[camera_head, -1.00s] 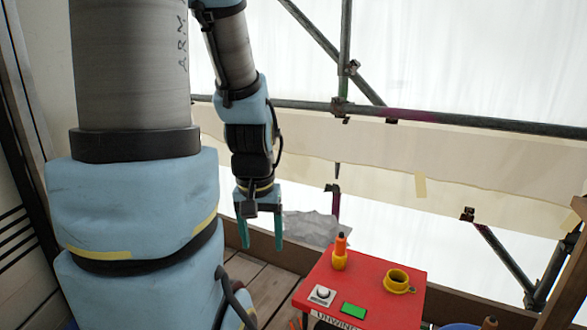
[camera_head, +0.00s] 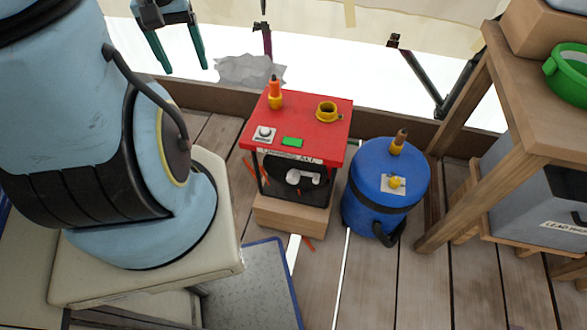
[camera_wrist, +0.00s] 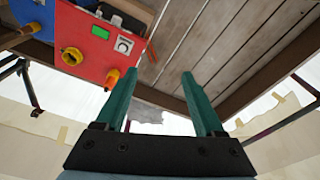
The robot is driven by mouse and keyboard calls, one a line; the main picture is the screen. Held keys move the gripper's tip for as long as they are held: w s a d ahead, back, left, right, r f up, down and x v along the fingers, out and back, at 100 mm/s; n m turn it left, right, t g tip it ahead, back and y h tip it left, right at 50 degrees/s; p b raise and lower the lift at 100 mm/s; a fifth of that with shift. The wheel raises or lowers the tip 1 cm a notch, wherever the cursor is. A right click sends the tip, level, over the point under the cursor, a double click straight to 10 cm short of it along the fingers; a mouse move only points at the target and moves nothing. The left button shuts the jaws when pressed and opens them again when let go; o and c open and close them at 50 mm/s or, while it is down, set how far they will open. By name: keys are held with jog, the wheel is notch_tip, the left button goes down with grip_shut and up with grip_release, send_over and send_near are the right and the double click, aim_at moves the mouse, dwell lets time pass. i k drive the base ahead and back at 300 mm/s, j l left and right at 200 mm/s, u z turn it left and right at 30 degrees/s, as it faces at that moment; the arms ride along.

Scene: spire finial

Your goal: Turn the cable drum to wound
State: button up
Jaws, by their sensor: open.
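A red-topped unit (camera_head: 305,125) stands on a wooden block on the deck, with a label along its front edge, only partly readable. Under the top is a dark rounded part with a white handle-like piece (camera_head: 303,177), which may be the cable drum; I cannot tell its setting. My gripper (camera_head: 182,68) is open and empty, above and left of the unit. The wrist view shows its spread green fingers (camera_wrist: 160,78) apart from the red top (camera_wrist: 88,45).
A blue barrel (camera_head: 372,195) with a yellow-based knob stands right of the unit. A wooden bench (camera_head: 520,140) with a green bowl (camera_head: 570,75) is farther right. A crumpled grey sheet (camera_head: 245,70) lies behind the low wooden edge. Deck boards in front are partly clear.

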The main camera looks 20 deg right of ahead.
aim_at(295, 174)
jog(key=k+j, duration=0.15)
jog(key=k, duration=0.35)
jog(key=k+j, duration=0.15)
jog(key=k, duration=0.35)
